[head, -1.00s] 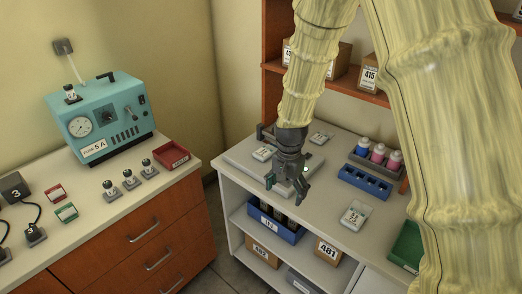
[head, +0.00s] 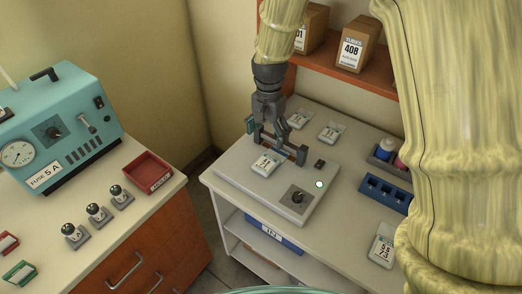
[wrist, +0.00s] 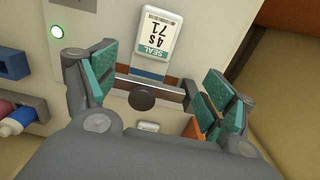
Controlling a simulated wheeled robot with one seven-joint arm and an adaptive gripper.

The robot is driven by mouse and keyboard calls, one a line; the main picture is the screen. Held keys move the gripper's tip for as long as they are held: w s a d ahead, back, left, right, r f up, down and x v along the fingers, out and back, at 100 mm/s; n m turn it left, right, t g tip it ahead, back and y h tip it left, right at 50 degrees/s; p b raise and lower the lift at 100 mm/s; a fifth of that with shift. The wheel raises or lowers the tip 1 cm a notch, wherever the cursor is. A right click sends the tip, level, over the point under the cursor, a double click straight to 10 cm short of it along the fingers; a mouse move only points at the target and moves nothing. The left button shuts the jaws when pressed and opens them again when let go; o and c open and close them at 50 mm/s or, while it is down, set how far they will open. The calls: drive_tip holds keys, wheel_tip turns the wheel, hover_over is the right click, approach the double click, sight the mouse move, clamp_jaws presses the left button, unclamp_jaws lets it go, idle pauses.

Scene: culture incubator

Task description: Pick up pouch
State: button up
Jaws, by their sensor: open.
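In the wrist view the pouch (wrist: 153,38) reads "SEAL 4s 71" and has a teal band. It lies ahead of the space between my fingers, apart from them as far as I can tell. My gripper (head: 278,148) is open and empty, with its fingers just behind and above the pouch. In the wrist view its teal-padded fingers (wrist: 160,88) are spread wide. Other similar pouches lie on the bench behind (head: 332,131) and at the right (head: 382,248).
The sealer has a dark knob (head: 298,198) and a lit green lamp (head: 319,184). A blue rack (head: 385,193) and bottles (head: 388,147) stand to the right. An orange shelf with boxes (head: 357,45) is behind. A red tray (head: 148,172) sits on the left counter.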

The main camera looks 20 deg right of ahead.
sight(268, 160)
drive_tip(key=shift+s+f, duration=0.15)
drive_tip(key=shift+f, duration=0.2)
drive_tip(key=s+f, duration=0.1)
drive_tip(key=s+f+p, duration=0.1)
drive_tip(key=s, duration=0.1)
drive_tip(key=shift+a, duration=0.15)
drive_tip(key=shift+s, duration=0.35)
drive_tip(key=w+f, duration=0.3)
drive_tip(key=shift+p, duration=0.4)
drive_tip(key=shift+f, duration=0.25)
drive_tip(key=shift+s+f+p, duration=0.1)
drive_tip(key=shift+f+p, duration=0.15)
drive_tip(key=shift+p, duration=0.25)
drive_tip(key=shift+s+f+p, duration=0.3)
drive_tip(key=shift+s+f, duration=0.15)
drive_tip(key=shift+s, duration=0.15)
drive_tip(key=shift+f, duration=0.4)
drive_tip(key=shift+w+f, duration=0.55)
drive_tip(key=shift+f, duration=0.15)
drive_tip(key=shift+s+r, duration=0.25)
drive_tip(key=shift+s, duration=0.1)
drive_tip(key=shift+c, duration=0.2)
drive_tip(key=shift+w+f, duration=0.15)
drive_tip(key=shift+w, duration=0.05)
drive_tip(key=c, duration=1)
drive_tip(key=shift+s, duration=0.1)
drive_tip(key=shift+c, duration=0.7)
